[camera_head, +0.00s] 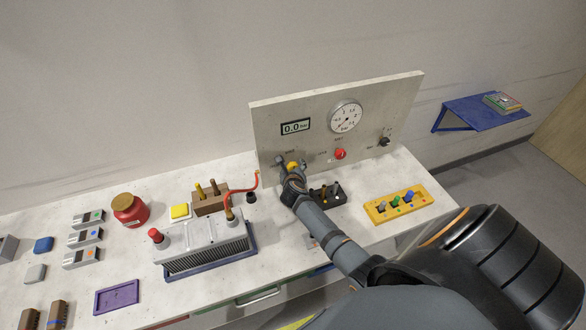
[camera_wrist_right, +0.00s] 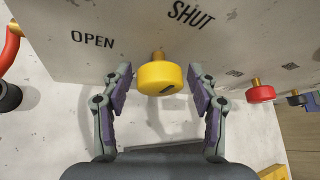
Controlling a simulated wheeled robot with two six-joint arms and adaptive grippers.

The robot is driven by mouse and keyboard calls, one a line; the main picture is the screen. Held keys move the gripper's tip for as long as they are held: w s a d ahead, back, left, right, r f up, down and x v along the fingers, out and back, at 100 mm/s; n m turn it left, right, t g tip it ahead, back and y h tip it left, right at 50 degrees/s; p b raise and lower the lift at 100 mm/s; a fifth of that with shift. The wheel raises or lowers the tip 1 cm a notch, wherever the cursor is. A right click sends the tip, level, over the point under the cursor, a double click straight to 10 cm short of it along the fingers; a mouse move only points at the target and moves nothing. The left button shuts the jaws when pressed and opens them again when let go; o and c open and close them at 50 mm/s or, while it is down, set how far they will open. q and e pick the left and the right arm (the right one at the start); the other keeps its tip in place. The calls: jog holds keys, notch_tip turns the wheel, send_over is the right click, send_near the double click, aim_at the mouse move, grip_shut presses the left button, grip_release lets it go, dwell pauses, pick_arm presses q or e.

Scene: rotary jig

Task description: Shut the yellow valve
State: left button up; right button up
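The yellow valve (camera_wrist_right: 159,76) is a round knob on a short brass stem on the front of the upright panel (camera_head: 270,115). A dark mark shows on its face, low and right of centre. In the right wrist view "OPEN" is printed to its left and "SHUT" above it to the right. My right gripper (camera_wrist_right: 160,82) is open, with one finger on each side of the knob and a gap visible on both sides. In the head view the gripper (camera_head: 289,172) partly covers the yellow valve (camera_head: 293,165). My left gripper is out of view.
A red knob (camera_head: 340,154) and a black knob (camera_head: 384,142) sit to the right on the panel. The gauge (camera_head: 345,118) is above; the display (camera_head: 295,127) reads 0.0 bar. A red hose (camera_head: 256,181) stands left of the gripper, and a yellow block (camera_head: 398,205) lies right.

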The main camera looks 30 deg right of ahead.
jog(key=shift+s+a, duration=0.1)
jog(key=shift+s, duration=0.05)
jog(key=v, duration=1.1)
jog(key=shift+s+r, duration=0.25)
jog(key=shift+r, duration=0.05)
jog(key=shift+a, duration=0.15)
